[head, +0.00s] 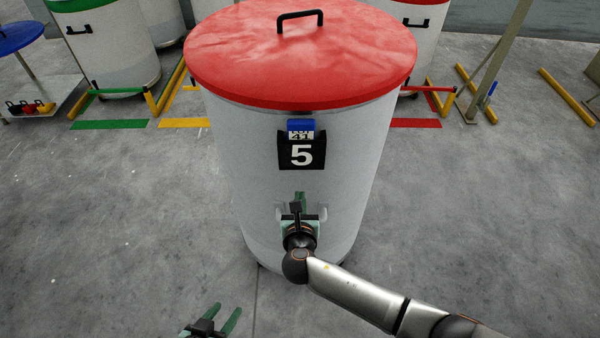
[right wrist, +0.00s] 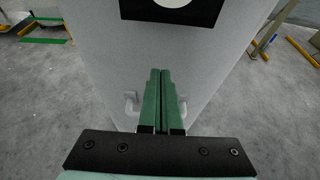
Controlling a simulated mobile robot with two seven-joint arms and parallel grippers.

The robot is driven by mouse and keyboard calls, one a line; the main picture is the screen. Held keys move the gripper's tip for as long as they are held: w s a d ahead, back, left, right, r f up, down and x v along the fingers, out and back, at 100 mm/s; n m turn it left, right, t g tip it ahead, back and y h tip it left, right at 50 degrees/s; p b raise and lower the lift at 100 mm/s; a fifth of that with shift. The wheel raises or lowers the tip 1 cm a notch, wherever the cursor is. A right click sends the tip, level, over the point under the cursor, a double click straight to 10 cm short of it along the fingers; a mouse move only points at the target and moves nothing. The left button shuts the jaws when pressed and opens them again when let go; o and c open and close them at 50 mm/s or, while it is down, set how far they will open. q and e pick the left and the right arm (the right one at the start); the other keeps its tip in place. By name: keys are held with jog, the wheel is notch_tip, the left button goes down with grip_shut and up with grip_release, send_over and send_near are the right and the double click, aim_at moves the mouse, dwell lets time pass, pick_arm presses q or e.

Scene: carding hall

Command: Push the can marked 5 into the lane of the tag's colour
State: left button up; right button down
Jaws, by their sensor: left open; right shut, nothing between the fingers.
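The can marked 5 (head: 345,170) is a large white drum with a red lid (head: 300,55), upright in front of me. The tag (head: 301,129) above the 5 has a blue top and a white part with print. My right gripper (head: 300,200) is shut and empty, its fingers pointing at the can's lower wall between light handle ends (right wrist: 131,101); I cannot tell whether they touch it. My left gripper (head: 222,318) is open and empty, low over the floor, left of the can's foot.
Floor strips in green (head: 110,124), yellow (head: 185,122) and red (head: 415,123) lie behind the can, with yellow rails (head: 170,88) near them. Other cans (head: 112,50) stand beyond. A post (head: 497,60) is at right. Floor on both sides is clear.

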aim_at(300, 174)
jog(key=shift+w+b, duration=1.1)
jog(key=shift+w, duration=1.7)
jog(key=shift+w+r, duration=0.1)
jog(key=shift+w, duration=0.05)
